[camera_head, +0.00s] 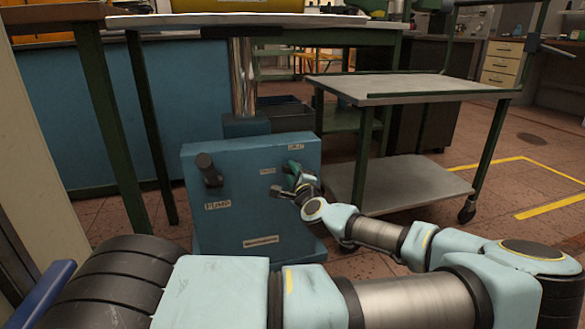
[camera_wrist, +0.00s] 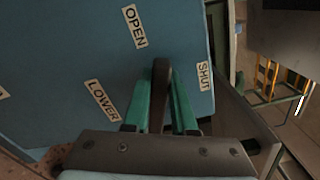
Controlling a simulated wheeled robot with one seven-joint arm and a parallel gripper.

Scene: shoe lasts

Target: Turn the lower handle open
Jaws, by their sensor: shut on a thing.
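The lower handle (camera_wrist: 160,88) is a dark lever on the face of a blue box (camera_head: 235,228). In the wrist view it stands between the two green fingers of my gripper (camera_wrist: 161,80), which are shut on it. The label LOWER (camera_wrist: 102,100) is left of the handle, OPEN (camera_wrist: 134,26) is above left, and SHUT (camera_wrist: 203,76) is to the right. The handle lies between the OPEN and SHUT labels. In the head view my gripper (camera_head: 294,170) is at the box's right side and hides most of the handle.
A second dark handle (camera_head: 208,170) sticks out at the box's upper left, with a label (camera_head: 217,205) below it. A grey-topped trolley (camera_head: 410,87) stands close on the right. Open tiled floor lies further right.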

